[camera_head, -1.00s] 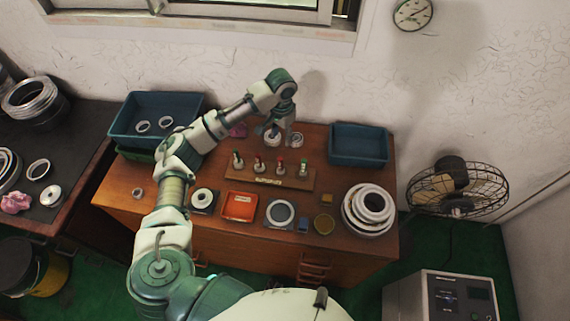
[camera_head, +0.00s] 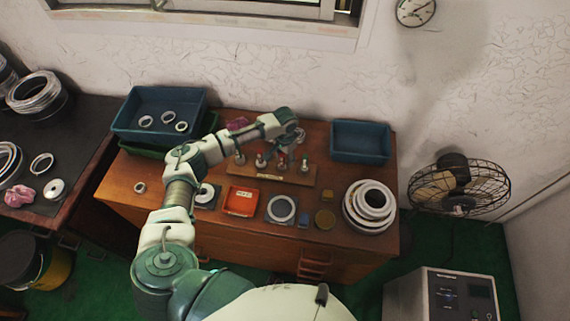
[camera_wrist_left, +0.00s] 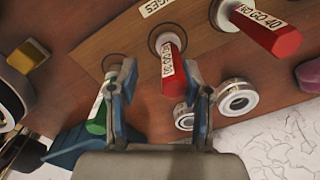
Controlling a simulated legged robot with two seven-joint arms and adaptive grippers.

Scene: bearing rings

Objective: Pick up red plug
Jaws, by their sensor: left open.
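Red plugs and green plugs stand in a wooden rack (camera_head: 270,176) on the desk. In the left wrist view one red plug (camera_wrist_left: 170,62) with a white label stands between the lines of my open fingers, apart from both. A second red plug (camera_wrist_left: 268,33) is to its right. A green plug (camera_wrist_left: 97,118) is just left of the left finger. My left gripper (camera_wrist_left: 160,105) is open and empty. In the head view the left gripper (camera_head: 292,152) is over the rack's right half and partly hides the plugs there. My right gripper is not seen.
Metal rings (camera_wrist_left: 237,97) lie on the desk near the red plugs. Blue bins (camera_head: 361,142) stand at the desk's back left and back right.

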